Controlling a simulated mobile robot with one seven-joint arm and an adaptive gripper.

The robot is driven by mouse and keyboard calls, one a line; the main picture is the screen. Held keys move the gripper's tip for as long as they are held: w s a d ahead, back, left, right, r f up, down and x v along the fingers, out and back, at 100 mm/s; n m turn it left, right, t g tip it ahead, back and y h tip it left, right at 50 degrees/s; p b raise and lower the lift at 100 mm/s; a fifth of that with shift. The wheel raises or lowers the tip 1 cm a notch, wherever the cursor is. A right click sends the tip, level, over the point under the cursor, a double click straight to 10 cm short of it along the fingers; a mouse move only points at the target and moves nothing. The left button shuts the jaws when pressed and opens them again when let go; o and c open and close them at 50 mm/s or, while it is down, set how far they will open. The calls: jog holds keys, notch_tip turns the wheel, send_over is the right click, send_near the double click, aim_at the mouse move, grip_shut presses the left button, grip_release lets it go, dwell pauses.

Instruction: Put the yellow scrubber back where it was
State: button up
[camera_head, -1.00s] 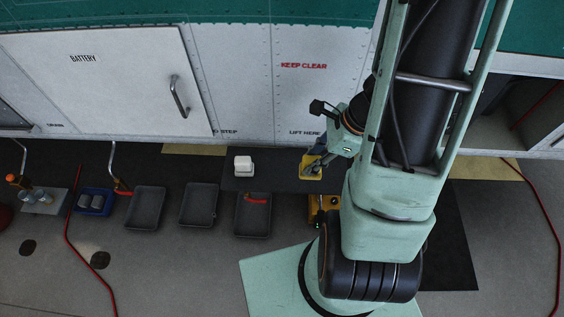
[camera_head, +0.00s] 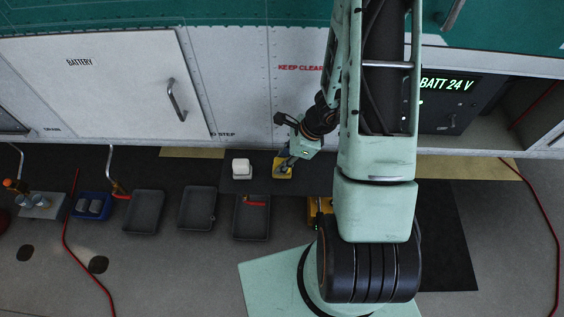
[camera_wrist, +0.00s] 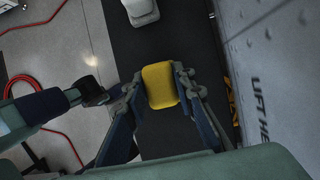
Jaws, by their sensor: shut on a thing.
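The yellow scrubber (camera_head: 283,172) is between the fingers of my gripper (camera_head: 284,163), over the dark mat beside the helicopter wall. In the wrist view the scrubber (camera_wrist: 160,85) is a rounded yellow block with a finger of my gripper (camera_wrist: 158,88) on each side. My gripper is shut on it. I cannot tell whether the scrubber touches the mat or hangs a little above it. A white block (camera_head: 241,166) stands on the mat just left of the scrubber; it also shows at the top of the wrist view (camera_wrist: 140,10).
Dark trays (camera_head: 251,234) stand in a row left of my base, one holding a red item. A blue tray (camera_head: 91,206) and a grey tray (camera_head: 42,206) are further left. A red hose (camera_head: 82,262) lies on the floor. The helicopter wall (camera_head: 240,100) is close behind the mat.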

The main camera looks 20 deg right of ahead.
jog(key=shift+f, duration=0.2)
jog(key=shift+f, duration=0.15)
jog(key=o, duration=1)
jog(key=shift+r, duration=0.3)
jog(key=p+v, duration=0.1)
jog(key=v, duration=1.1)
jog(key=shift+p, duration=0.3)
jog(key=shift+s+f, duration=0.1)
